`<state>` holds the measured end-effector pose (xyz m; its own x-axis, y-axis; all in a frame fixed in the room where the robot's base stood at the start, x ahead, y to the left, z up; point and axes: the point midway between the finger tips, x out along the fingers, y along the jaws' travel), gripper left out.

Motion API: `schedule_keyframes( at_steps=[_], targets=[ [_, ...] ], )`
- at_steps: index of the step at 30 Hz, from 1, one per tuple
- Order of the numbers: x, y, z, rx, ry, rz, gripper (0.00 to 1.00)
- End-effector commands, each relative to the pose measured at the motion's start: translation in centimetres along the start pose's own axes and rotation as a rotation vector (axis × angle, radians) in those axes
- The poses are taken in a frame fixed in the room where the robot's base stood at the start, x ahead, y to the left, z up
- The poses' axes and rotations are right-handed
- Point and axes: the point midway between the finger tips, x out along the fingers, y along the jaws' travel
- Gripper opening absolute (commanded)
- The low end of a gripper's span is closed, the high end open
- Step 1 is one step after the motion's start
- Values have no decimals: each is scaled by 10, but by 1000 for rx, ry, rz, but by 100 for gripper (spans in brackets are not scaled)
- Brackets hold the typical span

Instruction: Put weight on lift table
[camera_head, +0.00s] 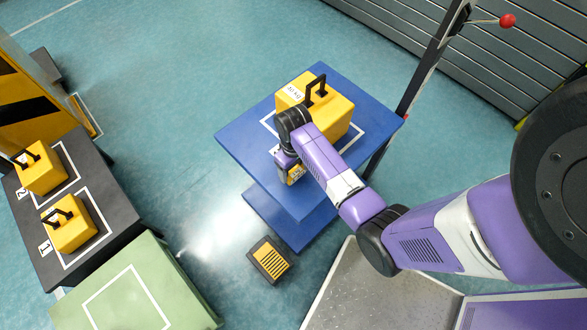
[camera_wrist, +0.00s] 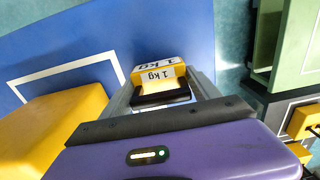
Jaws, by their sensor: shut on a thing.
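The lift table (camera_head: 240,142) is a blue platform with a white outlined area on top; its blue surface also fills the upper left of the wrist view (camera_wrist: 150,25). A large yellow weight (camera_head: 333,110) with a black handle stands on it. My gripper (camera_head: 287,163) is shut on a small yellow weight (camera_head: 297,175) marked 1 kg, just in front of the large one. The wrist view shows the small weight (camera_wrist: 160,73) between the fingers, by its dark handle. It appears over the blue top, near its front edge; I cannot tell whether it touches.
Two yellow weights, (camera_head: 42,168) and (camera_head: 70,222), stand on numbered squares of a dark bench (camera_head: 30,225) at left. A green table (camera_head: 190,300) stands in front of it. A post with a red ball (camera_head: 507,20) rises behind the lift table. A yellow-striped pedal (camera_head: 270,262) lies on the floor.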

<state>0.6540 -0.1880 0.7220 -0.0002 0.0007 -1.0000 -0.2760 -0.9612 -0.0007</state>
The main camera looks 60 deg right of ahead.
Motion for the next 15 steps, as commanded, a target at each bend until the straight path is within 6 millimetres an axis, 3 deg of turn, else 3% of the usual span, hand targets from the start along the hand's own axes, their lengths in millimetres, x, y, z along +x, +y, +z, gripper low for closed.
schedule_keyframes(
  at_steps=[15],
  targets=[
    [11, 1, -2, 0, 4, 1, 0]
  ],
)
